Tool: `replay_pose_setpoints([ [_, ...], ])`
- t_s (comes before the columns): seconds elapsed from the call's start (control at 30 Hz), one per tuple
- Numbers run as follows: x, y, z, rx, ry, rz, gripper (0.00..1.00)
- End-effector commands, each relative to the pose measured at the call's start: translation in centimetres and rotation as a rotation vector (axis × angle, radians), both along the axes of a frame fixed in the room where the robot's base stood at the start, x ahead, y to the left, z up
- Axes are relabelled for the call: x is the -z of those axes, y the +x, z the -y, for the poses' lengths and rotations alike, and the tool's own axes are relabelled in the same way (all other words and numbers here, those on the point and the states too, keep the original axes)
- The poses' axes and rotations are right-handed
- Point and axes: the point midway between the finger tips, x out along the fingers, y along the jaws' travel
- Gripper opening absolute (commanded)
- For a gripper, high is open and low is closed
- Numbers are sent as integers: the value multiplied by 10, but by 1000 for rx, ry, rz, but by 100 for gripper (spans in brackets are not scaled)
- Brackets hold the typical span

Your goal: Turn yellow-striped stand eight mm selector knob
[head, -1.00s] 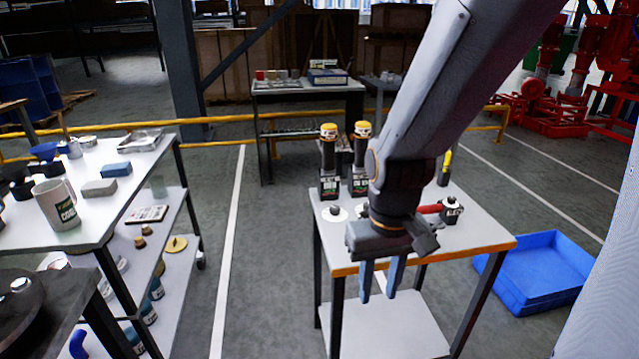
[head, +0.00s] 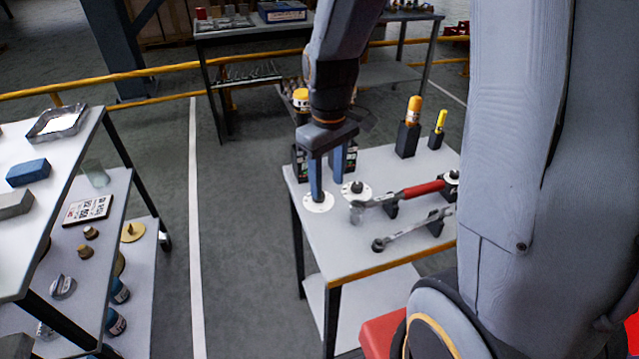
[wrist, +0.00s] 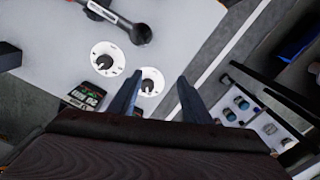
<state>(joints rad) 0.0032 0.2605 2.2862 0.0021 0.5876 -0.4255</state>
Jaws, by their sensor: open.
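The yellow-striped stand (head: 375,268) is a white-topped table with a yellow front edge. Two round white dials with black knobs sit on its top. The left dial (head: 318,204) is at the left edge and also shows in the wrist view (wrist: 153,73). The right dial (head: 356,191) lies near the wrenches and shows in the wrist view (wrist: 108,62). Size marks are too small to read. My gripper (head: 327,186) is open and empty, pointing down above the left dial. In the wrist view (wrist: 158,78), the left dial's knob lies between the fingers, nearer the left one.
A red-handled wrench (head: 424,188) and a grey wrench (head: 415,231) lie in black holders right of the dials. Yellow-topped tools (head: 412,113) stand behind. Dark labelled tools (wrist: 89,96) stand close to the left dial. A white shelf (head: 70,155) is at left, across open floor.

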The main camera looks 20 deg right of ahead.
Motion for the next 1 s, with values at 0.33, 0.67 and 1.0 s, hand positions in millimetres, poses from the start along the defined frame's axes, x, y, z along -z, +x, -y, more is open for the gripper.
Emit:
replay_pose_setpoints([
  [0.33,9,58,0,-272,-2,-9,44],
  [0.67,48,58,1,-279,-2,-11,44],
  [1.0,84,59,2,-278,-2,-9,44],
])
